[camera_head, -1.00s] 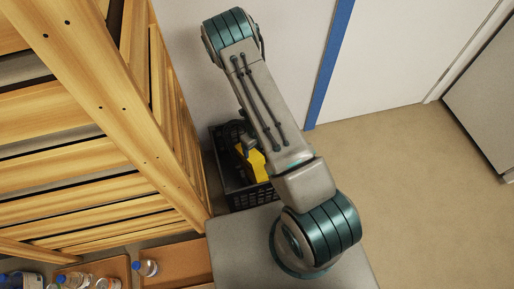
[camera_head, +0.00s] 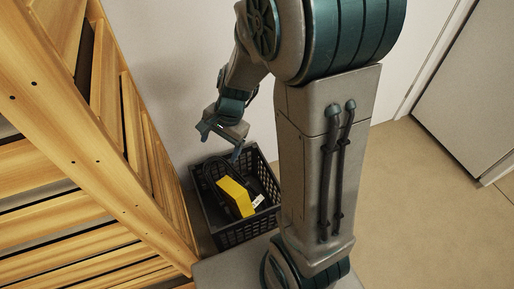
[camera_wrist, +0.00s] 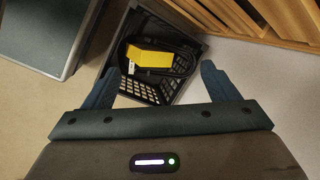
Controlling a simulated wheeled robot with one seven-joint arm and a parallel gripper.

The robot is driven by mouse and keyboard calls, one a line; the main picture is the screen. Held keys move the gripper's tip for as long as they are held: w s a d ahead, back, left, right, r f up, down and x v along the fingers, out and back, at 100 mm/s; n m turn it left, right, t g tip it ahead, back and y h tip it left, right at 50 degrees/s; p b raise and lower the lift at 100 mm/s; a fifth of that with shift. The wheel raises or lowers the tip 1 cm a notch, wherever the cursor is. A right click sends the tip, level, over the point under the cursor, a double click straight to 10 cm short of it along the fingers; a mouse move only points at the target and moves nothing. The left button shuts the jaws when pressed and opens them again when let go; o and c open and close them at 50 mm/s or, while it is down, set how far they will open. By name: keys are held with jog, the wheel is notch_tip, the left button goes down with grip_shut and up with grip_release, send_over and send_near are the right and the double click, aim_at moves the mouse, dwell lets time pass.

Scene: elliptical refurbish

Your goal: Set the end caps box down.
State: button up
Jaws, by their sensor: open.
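A yellow box (camera_head: 235,197), which looks like the end caps box, lies in a black plastic crate (camera_head: 231,241) on the floor. It also shows in the wrist view (camera_wrist: 150,60), with a small white label at one end. My gripper (camera_head: 222,143) is above the far side of the crate. In the wrist view my gripper (camera_wrist: 161,82) has its two fingers spread wide, with nothing between them. It is apart from the yellow box. Dark coiled items lie beside the box in the crate, and I cannot make out their details.
A wooden slatted shelf (camera_head: 95,190) stands close on the left of the crate. A pale wall (camera_head: 180,60) is behind it. A grey cabinet (camera_head: 465,95) stands at the right, with clear tan floor (camera_head: 420,200) between.

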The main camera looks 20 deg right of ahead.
jog(key=s+d+r+n+h, duration=0.3)
jog(key=s+d+r+n, duration=0.3)
jog(key=s+r+n, duration=0.3)
jog(key=s+n, duration=0.1)
jog(key=s, duration=0.2)
jog(key=shift+n, duration=0.4)
